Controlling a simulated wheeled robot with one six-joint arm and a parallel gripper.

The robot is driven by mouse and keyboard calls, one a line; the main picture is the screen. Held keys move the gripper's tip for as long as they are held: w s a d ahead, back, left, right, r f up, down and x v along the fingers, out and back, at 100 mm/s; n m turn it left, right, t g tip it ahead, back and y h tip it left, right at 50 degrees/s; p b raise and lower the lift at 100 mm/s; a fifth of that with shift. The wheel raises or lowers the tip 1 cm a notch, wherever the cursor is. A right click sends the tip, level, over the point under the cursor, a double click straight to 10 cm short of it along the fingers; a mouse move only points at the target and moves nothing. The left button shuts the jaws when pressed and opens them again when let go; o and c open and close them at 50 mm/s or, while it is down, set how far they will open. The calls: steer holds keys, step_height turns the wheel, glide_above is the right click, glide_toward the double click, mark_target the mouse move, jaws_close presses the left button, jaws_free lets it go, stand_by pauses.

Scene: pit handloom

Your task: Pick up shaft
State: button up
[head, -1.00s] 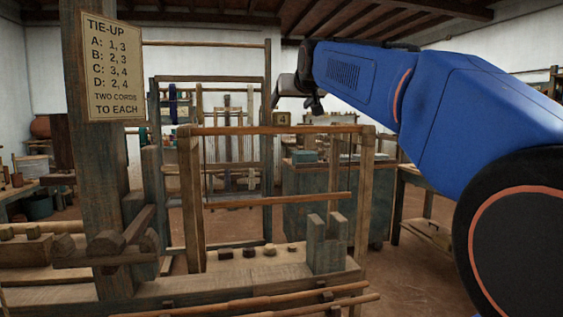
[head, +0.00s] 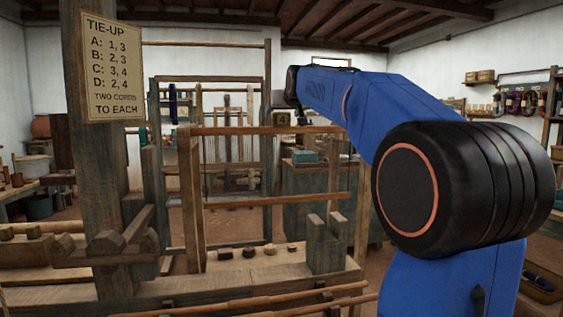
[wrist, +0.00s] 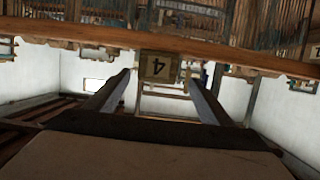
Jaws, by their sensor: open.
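The shaft shows in the wrist view as a long wooden bar (wrist: 90,33) across the top, with many thin heddle-like strands beyond it. The wrist picture is upside down. A pale tag (wrist: 159,66) marked 4 is at the bar's edge. My gripper (wrist: 158,74) is open and empty. Its two fingers point at the bar, one either side of the tag. I cannot tell whether they touch the bar.
A wooden frame (head: 270,130) and a thick post with a TIE-UP sign (head: 112,67) stand in front. Short pegs (head: 247,252) sit on the lower beam. A teal cabinet (head: 310,200) stands behind. Open floor shows around the cabinet.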

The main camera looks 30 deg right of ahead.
mark_target(282, 114)
steer(key=x, duration=0.5)
steer(key=shift+d, duration=0.25)
steer(key=c, duration=1.9)
